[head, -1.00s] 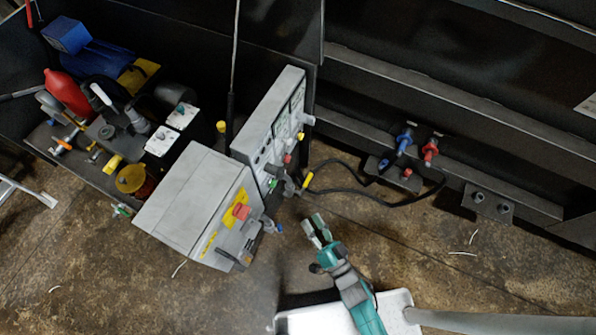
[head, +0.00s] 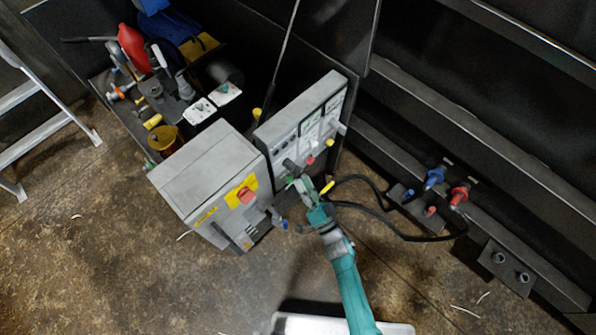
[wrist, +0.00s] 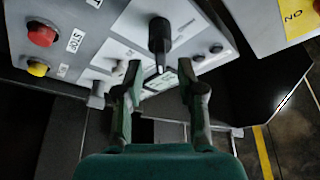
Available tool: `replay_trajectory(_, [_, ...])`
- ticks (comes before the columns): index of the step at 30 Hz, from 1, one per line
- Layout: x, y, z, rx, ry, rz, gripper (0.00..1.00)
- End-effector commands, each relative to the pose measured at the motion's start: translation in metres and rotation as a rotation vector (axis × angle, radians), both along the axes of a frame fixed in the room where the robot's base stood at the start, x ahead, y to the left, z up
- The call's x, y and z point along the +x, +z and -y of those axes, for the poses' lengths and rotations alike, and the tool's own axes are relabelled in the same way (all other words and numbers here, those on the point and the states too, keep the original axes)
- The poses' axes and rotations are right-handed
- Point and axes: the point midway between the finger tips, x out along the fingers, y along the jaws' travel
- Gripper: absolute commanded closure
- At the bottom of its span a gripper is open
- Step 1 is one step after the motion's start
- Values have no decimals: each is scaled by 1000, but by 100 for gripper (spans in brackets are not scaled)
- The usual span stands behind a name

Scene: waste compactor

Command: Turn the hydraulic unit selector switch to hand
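A black selector switch (wrist: 160,38) with a pointed handle sticks out of the grey control panel (wrist: 205,22) in the wrist view. My gripper (wrist: 160,70) is open, with one finger on each side of the line to the switch. The switch's handle lies just ahead of the fingertips, roughly midway between them. The fingers seem not to be closed on it. In the head view my gripper (head: 298,187) is close to the lower front of the control panel (head: 300,105). The panel labels near the switch are too small to read.
A red stop button (wrist: 41,34) and a yellow button (wrist: 37,68) are on the panel. A grey cabinet (head: 208,165) with a red rotary switch (head: 246,196) stands left of my gripper. Black hoses (head: 385,225) run to the right. Open floor lies in front.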

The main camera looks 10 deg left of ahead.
Motion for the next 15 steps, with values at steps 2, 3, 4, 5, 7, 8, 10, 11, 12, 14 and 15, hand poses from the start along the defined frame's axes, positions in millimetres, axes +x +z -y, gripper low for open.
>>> replay_trajectory(2, [11,4,-8,0,2,1,61])
replay_trajectory(3, [16,6,-12,1,1,1,61])
replay_trajectory(4, [19,7,-14,1,1,1,61])
replay_trajectory(5, [22,8,-16,0,1,1,61])
replay_trajectory(7, [28,10,-21,0,1,1,61])
replay_trajectory(8, [31,11,-22,0,1,1,61])
replay_trajectory(10, [34,12,-25,0,0,0,61])
replay_trajectory(11, [35,12,-25,0,0,0,61])
replay_trajectory(12, [36,12,-26,-1,-1,0,61])
replay_trajectory(14, [38,13,-27,-1,-1,0,61])
replay_trajectory(15, [38,13,-27,-1,-1,0,61])
